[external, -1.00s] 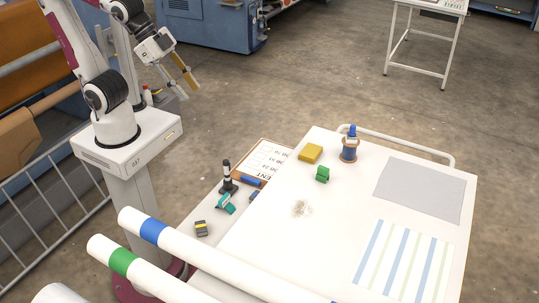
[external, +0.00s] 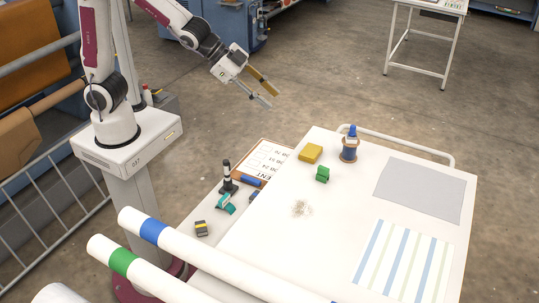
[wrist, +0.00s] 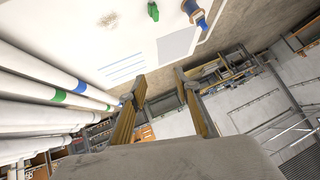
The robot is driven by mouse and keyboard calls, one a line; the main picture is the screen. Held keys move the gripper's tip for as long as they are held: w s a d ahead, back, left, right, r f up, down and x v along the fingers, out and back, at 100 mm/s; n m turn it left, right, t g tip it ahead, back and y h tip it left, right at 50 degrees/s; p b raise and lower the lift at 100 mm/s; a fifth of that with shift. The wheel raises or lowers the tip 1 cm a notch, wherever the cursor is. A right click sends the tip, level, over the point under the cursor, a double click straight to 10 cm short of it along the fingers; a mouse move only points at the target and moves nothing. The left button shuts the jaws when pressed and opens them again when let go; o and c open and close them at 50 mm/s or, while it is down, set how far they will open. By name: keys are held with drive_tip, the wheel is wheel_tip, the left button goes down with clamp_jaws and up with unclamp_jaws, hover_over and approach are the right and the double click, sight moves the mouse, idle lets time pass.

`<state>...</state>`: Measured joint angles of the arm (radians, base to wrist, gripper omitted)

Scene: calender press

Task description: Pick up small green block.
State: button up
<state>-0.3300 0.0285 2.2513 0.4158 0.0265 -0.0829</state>
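The small green block (external: 322,174) stands on the white table (external: 270,225), in front of a yellow block (external: 311,153). The green block also shows at the top of the wrist view (wrist: 153,11). My gripper (external: 271,93) is open and empty in the air, behind and to the left of the green block in the external view and well apart from it. In the wrist view its two fingers (wrist: 160,85) are spread with nothing between them.
A blue and copper spool (external: 349,148) stands right of the yellow block. A grey mat (external: 420,188) and striped sheet lie on the right. A dark stand (external: 228,176) and small items sit at the left. Long white rolls (external: 205,250) lie at the front.

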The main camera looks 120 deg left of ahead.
drive_tip(key=w+a+f+t, duration=0.1)
drive_tip(key=w+a+f, duration=0.4)
drive_tip(key=w, duration=0.1)
drive_tip(key=m+t+h, duration=0.1)
drive_tip(key=t+h, duration=0.1)
drive_tip(key=h, duration=0.1)
hover_over(319, 167)
drive_tip(key=s, duration=0.5)
wheel_tip(319, 167, down, 12)
drive_tip(key=shift+t+h, duration=0.6)
drive_tip(key=shift+h, duration=0.1)
drive_tip(key=f, duration=0.5)
drive_tip(key=a+f, duration=0.1)
drive_tip(key=f, duration=0.2)
drive_tip(key=shift+s, duration=0.4)
drive_tip(key=shift+s+d+f, duration=0.1)
drive_tip(key=shift+s+f, duration=0.05)
drive_tip(key=shift+f, duration=0.3)
drive_tip(key=shift+x, duration=1.3)
